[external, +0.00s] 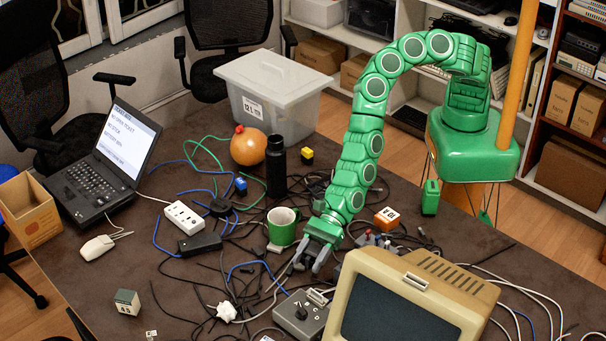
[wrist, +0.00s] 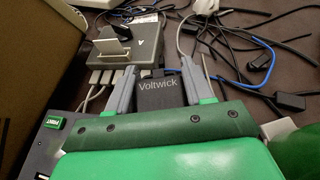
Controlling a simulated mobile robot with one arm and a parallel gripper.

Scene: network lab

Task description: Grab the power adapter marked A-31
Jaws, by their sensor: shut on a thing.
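My gripper (external: 314,258) reaches down to the cluttered table behind the beige monitor. In the wrist view my gripper (wrist: 159,78) is shut on a black power adapter (wrist: 160,92), with one grey finger on each side of it. The adapter's face reads "Voltwick"; no A-31 mark is legible. I cannot tell whether it touches the table. In the external view the adapter is not clearly visible at the fingers. Another black adapter-like block (external: 200,244) lies by the white power strip (external: 187,217).
A grey switch box (wrist: 125,48) marked A stands just beyond the fingers, with plugs along its near side. The beige monitor (external: 405,305) and a green mug (external: 282,226) stand close by. Loose cables (wrist: 235,50) cover the table around the gripper. The table's left front is clearer.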

